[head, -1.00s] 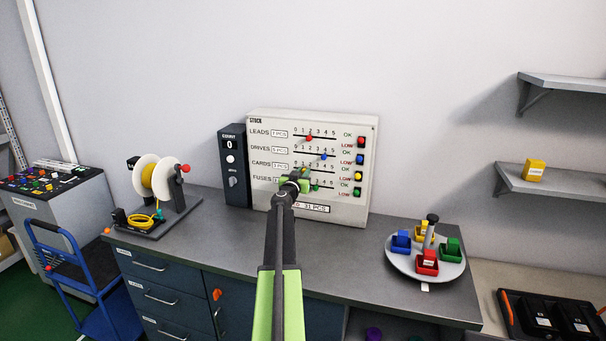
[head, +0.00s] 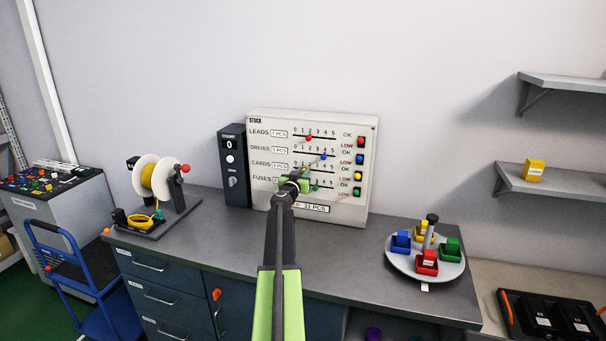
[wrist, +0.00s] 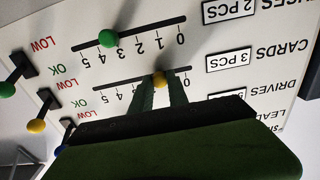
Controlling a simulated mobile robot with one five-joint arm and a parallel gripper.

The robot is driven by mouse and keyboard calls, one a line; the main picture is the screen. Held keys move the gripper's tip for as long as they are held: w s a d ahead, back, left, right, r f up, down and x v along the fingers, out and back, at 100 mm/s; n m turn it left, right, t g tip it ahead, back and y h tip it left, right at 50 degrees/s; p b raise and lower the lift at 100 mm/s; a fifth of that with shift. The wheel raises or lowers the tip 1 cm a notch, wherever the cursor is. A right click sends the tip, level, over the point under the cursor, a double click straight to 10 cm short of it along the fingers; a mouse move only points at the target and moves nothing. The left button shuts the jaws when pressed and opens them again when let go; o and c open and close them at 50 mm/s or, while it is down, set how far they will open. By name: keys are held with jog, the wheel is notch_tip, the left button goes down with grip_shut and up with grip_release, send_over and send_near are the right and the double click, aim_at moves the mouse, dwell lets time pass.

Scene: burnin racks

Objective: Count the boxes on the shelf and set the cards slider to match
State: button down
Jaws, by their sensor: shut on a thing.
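The cards slider's yellow knob (wrist: 158,79) sits between my gripper's fingers (wrist: 161,88) in the wrist view, which shows the panel upside down. My gripper is shut on it, near the low-number end of the cards scale, around 1; the exact mark is hard to read. In the head view my gripper (head: 304,184) reaches the stock panel (head: 260,122) and covers the cards knob. The cards label (wrist: 229,60) reads 3 PCS. One yellow box (head: 534,170) stands on the lower right shelf (head: 575,184), which runs out of the picture.
The red leads knob (head: 309,138), blue drives knob (head: 323,156) and green fuses knob (wrist: 108,38) are close around my gripper. A count unit (head: 232,165) stands left of the panel. A turntable of coloured bins (head: 399,265) and a cable reel (head: 145,175) share the bench.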

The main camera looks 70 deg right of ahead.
jog(key=shift+s, duration=1.05)
jog(key=c, duration=1.3)
grip_release()
jog(key=shift+w, duration=0.1)
jog(key=s+a, duration=0.1)
jog(key=a, duration=1.6)
jog(key=shift+a, duration=0.15)
jog(key=shift+w, duration=0.1)
